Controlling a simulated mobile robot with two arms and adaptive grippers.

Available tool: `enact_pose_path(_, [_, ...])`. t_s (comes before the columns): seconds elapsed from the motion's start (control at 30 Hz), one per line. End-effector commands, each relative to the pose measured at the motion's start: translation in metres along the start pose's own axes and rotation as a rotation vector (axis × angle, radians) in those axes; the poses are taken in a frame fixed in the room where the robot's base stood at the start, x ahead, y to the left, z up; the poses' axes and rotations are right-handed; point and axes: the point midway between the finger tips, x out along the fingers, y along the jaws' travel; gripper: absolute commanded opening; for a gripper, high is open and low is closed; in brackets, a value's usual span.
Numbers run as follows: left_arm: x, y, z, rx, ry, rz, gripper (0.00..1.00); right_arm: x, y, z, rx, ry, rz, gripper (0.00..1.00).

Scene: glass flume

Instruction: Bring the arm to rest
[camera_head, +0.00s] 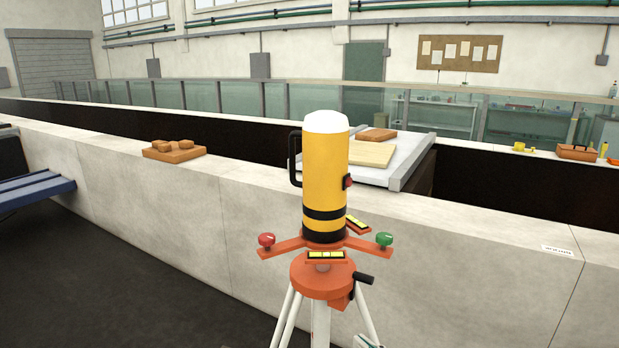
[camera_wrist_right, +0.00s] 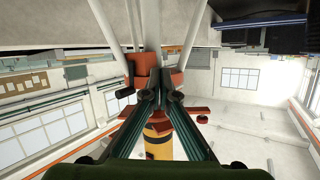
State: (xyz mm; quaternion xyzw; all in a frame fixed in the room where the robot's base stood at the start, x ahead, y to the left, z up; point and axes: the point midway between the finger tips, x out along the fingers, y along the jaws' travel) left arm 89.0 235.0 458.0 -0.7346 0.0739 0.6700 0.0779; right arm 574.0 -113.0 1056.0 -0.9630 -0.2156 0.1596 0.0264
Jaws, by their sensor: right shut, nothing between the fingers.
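My right gripper (camera_wrist_right: 158,82) shows in the right wrist view with its two fingers brought together and nothing between them. Its tips overlap the orange tripod head (camera_wrist_right: 139,72) in that view; I cannot tell whether they touch. The wrist picture is upside down, with the tripod legs at the top and part of the yellow instrument (camera_wrist_right: 158,142) below. In the head view only a small pale and green piece at the bottom edge, beside a tripod leg, may belong to my right arm. My left gripper is not in view.
The yellow cylindrical instrument (camera_head: 324,185) stands upright on the orange tripod (camera_head: 321,277), close in front. Behind runs a concrete flume wall (camera_head: 190,200) bearing a wooden board with blocks (camera_head: 174,154) and a light slab (camera_head: 390,178). Dark floor (camera_head: 100,285) is clear at left.

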Motion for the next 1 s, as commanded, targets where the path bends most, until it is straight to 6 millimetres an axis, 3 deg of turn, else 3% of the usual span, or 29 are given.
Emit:
enact_pose_path(0.03, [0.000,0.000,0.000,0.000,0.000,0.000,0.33,-0.016,-0.005,0.039,0.003,-0.102,0.020,0.00])
enact_pose_path(0.1, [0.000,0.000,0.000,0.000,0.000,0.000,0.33,-0.040,-0.008,0.086,0.004,-0.242,0.056,0.00])
enact_pose_path(0.2, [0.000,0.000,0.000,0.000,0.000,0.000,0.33,-0.080,-0.010,0.142,0.012,-0.423,0.109,0.00])
enact_pose_path(0.3, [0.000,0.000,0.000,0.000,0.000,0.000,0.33,-0.119,-0.011,0.182,0.023,-0.568,0.158,0.00])
enact_pose_path(0.5, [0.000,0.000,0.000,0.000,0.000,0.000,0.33,-0.187,-0.014,0.233,0.050,-0.788,0.239,0.00])
enact_pose_path(0.67, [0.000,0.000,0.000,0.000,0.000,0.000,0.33,-0.240,-0.017,0.259,0.076,-0.937,0.299,0.00])
enact_pose_path(1.0, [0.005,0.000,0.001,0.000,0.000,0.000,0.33,-0.202,-0.003,0.338,0.080,-0.979,0.294,0.00])
